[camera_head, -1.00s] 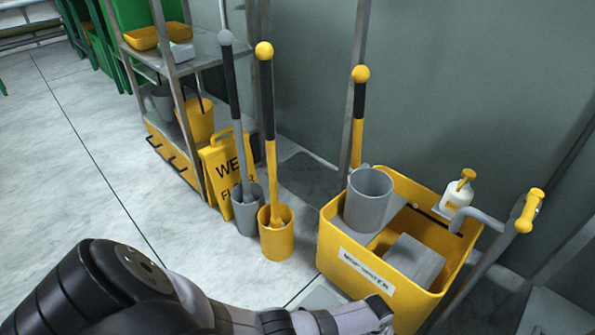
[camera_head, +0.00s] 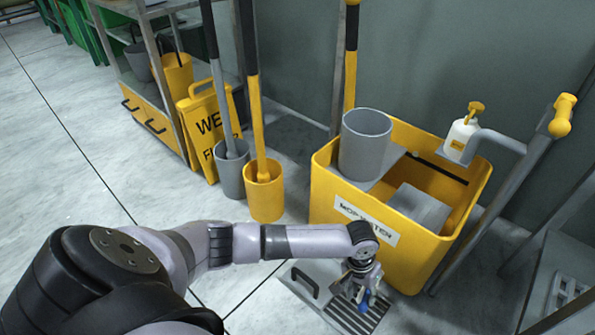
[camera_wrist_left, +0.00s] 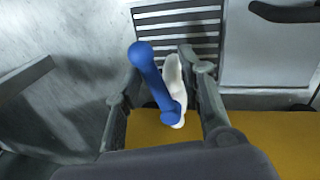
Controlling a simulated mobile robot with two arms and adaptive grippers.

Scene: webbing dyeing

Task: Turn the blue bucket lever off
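The blue lever (camera_wrist_left: 150,75) has a rounded end and lies beside a white part (camera_wrist_left: 174,85) in the left wrist view. It also shows as a small blue piece (camera_head: 364,303) low in front of the yellow bucket (camera_head: 405,265), whose label is only partly readable. My left gripper (camera_head: 362,288) points down there. In the wrist view, the left gripper (camera_wrist_left: 160,72) is open, with one finger on each side of the lever and the white part. Contact cannot be told. The lever's mount is partly hidden. My right gripper is not in view.
A slatted grey floor grate (camera_head: 350,315) lies below the gripper, with a dark handle (camera_head: 305,283) beside it. A grey pot (camera_head: 365,150) and a white pump bottle (camera_head: 460,140) stand at the bucket. Mop holders and a wet-floor sign (camera_head: 208,135) are behind left. The left floor is clear.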

